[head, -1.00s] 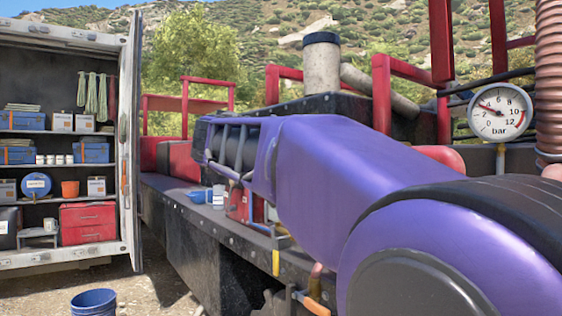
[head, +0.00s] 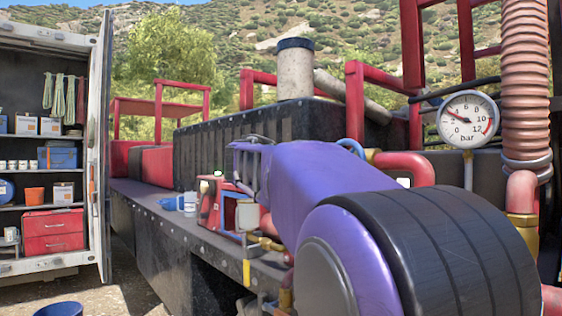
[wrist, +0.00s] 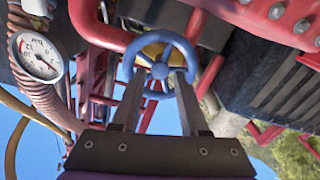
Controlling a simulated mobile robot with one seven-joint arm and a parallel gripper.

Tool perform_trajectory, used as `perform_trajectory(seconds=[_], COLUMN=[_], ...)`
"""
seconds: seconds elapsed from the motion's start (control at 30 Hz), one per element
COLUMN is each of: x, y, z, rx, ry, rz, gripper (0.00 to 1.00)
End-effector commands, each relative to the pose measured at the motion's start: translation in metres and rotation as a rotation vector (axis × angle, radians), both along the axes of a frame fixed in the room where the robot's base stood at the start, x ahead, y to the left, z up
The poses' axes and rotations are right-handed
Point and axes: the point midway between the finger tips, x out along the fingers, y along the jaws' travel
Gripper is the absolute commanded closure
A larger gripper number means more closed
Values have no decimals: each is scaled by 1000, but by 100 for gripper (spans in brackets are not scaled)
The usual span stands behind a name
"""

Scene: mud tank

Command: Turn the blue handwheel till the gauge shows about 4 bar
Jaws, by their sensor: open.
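The blue handwheel (wrist: 160,68) is in the middle of the wrist view, with spokes and a round hub. In the head view only its upper rim (head: 351,147) shows above my purple arm. My gripper (wrist: 158,77) is open. Its two fingers point at the wheel and their tips overlap its lower rim in the picture; I cannot tell whether they touch. The head view does not show the fingers clearly. The white round pressure gauge (head: 467,119) is at the right; its needle points to the upper left, roughly between 2 and 4 bar. The gauge also shows in the wrist view (wrist: 39,58).
Red pipes (head: 405,166) run beside the wheel, and a ribbed hose (head: 526,80) stands right of the gauge. A red box (head: 210,200) and a white mug (head: 189,203) stand on the dark deck. An open shelved cabinet (head: 50,220) is at the left.

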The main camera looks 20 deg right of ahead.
Motion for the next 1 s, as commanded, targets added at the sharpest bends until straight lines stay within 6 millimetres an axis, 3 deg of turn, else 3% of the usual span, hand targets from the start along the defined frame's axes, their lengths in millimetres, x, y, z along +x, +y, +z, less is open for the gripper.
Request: perform_trajectory(seconds=[0.2, 0.63, 0.67, 0.9, 1.0], x=[11, 15, 15, 15, 15], y=[-32, -43, -43, -42, -42], z=[1, 0, 0, 0, 0], rx=[0, 0, 0, 0, 0], ry=[1, 0, 0, 0, 0], rz=[-2, 1, 1, 1, 1], gripper=[56, 56, 58, 100, 100])
